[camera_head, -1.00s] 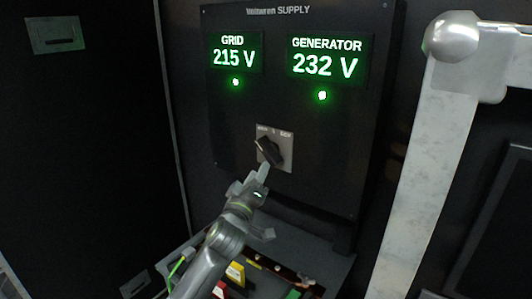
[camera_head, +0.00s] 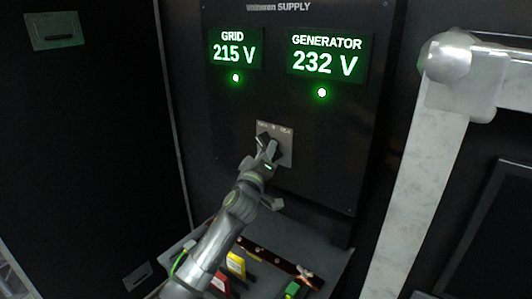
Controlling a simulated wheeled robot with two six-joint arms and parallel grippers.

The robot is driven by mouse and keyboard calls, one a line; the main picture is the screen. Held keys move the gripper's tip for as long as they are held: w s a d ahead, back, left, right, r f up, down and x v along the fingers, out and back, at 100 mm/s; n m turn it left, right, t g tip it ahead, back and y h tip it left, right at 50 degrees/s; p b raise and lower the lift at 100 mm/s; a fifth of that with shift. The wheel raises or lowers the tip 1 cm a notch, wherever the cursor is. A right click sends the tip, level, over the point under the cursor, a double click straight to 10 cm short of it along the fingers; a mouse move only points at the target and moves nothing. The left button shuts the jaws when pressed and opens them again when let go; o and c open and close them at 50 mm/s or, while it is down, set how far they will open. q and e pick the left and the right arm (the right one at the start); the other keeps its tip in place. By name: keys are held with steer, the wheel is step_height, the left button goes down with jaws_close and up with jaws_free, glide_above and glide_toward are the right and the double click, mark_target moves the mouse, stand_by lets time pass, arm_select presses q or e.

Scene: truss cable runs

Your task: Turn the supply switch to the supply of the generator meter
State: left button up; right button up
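The supply switch (camera_head: 285,157) is a small light plate with a dark knob (camera_head: 263,139) in the middle of the black panel. My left gripper (camera_head: 267,151) is at the switch, its fingertips over the knob's lower part. The knob's upper end shows, tilted to the upper left; the rest is hidden. I cannot tell whether the fingers are closed on it. The grid meter (camera_head: 235,48) reads 215 V at the left, also with a lit lamp. My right gripper is not in view.
Below the panel is a grey ledge or tray (camera_head: 318,253) with yellow (camera_head: 236,263), red and green items. A pale metal truss post (camera_head: 415,190) stands close at the right. A dark cabinet door (camera_head: 90,150) fills the left.

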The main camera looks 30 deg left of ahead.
arm_select(q)
jaws_close()
steer(key=m+h+p, duration=0.2)
steer(key=m, duration=0.3)
steer(key=m+h+p, duration=0.2)
steer(key=m+h, duration=0.1)
steer(key=m, duration=0.2)
steer(key=m+t+h+p, duration=0.1)
steer(key=m+h+p, duration=0.1)
steer(key=m, duration=0.4)
steer(key=shift+a+r+h, duration=0.15)
steer(key=shift+a+h, duration=0.15)
steer(key=shift+a, duration=0.1)
steer(key=m+g+h+p, duration=0.1)
steer(key=m+h+p, duration=0.1)
steer(key=m, duration=0.3)
steer(key=shift+a, duration=0.1)
steer(key=shift+m+g+h+p, duration=0.3)
steer(key=shift+m+g+h, duration=0.15)
steer(key=shift+m, duration=0.6)
steer(key=shift+m+g+h+p, duration=0.35)
steer(key=shift+m+h, duration=0.2)
steer(key=shift+m, duration=0.8)
steer(key=shift+o, duration=1.2)
jaws_free()
steer(key=shift+w, duration=0.1)
